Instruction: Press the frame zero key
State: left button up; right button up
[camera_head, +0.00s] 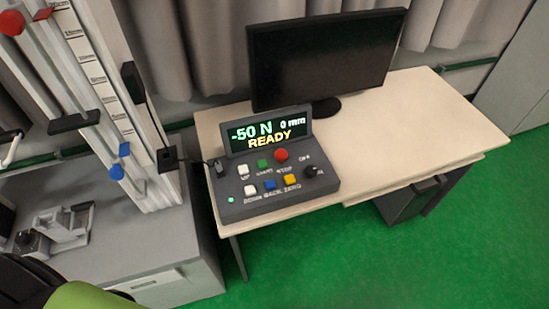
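A dark grey control box (244,211) sits on the left part of the desk. Its raised display (268,135) reads "-50 N", "0 mm" and "READY". The zero key (290,180) is a yellow square button with "ZERO" printed below it, at the right of the front row. Left of it are a blue key (270,185) labelled "BACK" and a white key (250,190) that seems to read "DOWN". Neither gripper shows; only a black and lime-green part, likely of my arm, shows at bottom left. Nothing covers the yellow key.
Behind it are another white key (243,171), a green key (262,163) and a red stop button (281,155); a black knob (311,171) is at right. A monitor (325,58) stands behind. The desk's right side (430,120) is clear. A test tower (105,95) stands left.

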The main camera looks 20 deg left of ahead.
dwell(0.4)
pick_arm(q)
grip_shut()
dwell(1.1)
